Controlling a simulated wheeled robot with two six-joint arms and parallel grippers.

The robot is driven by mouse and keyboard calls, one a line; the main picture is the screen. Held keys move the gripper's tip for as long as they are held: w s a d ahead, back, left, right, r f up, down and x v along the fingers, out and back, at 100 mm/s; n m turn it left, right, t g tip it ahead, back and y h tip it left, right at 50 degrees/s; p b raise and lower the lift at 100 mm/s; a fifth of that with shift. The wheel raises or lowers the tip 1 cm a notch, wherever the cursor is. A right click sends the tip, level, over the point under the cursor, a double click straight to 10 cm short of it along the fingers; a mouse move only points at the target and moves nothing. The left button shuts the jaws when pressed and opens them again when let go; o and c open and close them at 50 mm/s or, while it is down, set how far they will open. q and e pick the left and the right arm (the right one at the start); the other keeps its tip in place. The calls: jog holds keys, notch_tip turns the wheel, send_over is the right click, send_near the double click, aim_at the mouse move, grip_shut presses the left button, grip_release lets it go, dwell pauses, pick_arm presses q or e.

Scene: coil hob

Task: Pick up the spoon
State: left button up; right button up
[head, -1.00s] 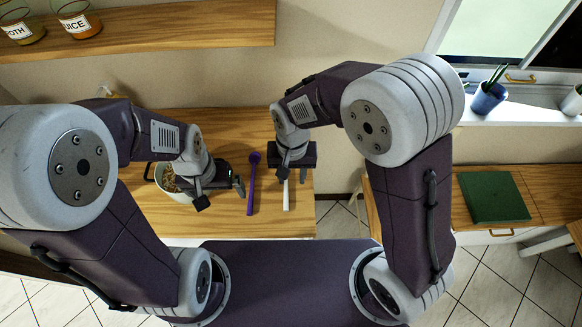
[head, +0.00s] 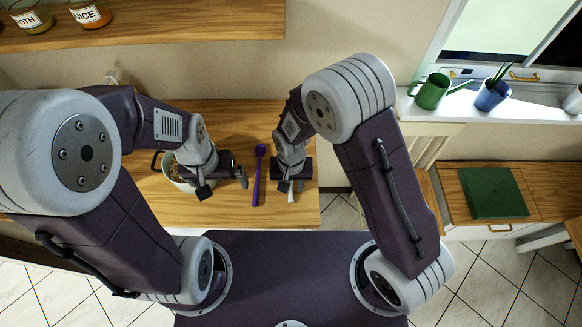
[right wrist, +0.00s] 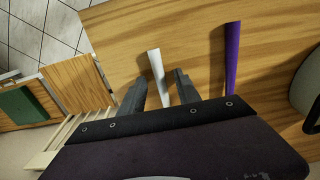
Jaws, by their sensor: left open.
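A purple spoon (head: 257,180) with a round bowl lies on the wooden counter, between my two grippers. Part of its purple handle also shows in the right wrist view (right wrist: 232,55). A white utensil handle (right wrist: 155,64) lies to its left there; its other end is hidden, so I cannot tell what it is. My right gripper (right wrist: 157,90) is open, with its fingers on either side of the white handle and gaps between. In the head view my right gripper (head: 291,186) covers most of that handle. My left gripper (head: 223,184) is open and empty, left of the purple spoon.
A pale pot (head: 172,180) with food in it stands left, partly behind my left gripper. The wooden counter (head: 238,116) is clear at the back. A green book (head: 495,193) lies on a desk at right. A watering can (head: 432,92) stands on the windowsill.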

grip_shut()
jog(key=shift+r, duration=0.15)
jog(key=shift+r, duration=0.35)
jog(key=r, duration=0.2)
jog(key=s+r, duration=0.1)
jog(key=shift+d+r+b, duration=0.2)
jog(key=shift+r+b, duration=0.2)
jog(key=s+d+r, duration=0.5)
jog(key=s+r, duration=0.1)
jog(key=s, duration=0.3)
jog(key=shift+s+r, duration=0.15)
jog(key=shift+s, duration=0.1)
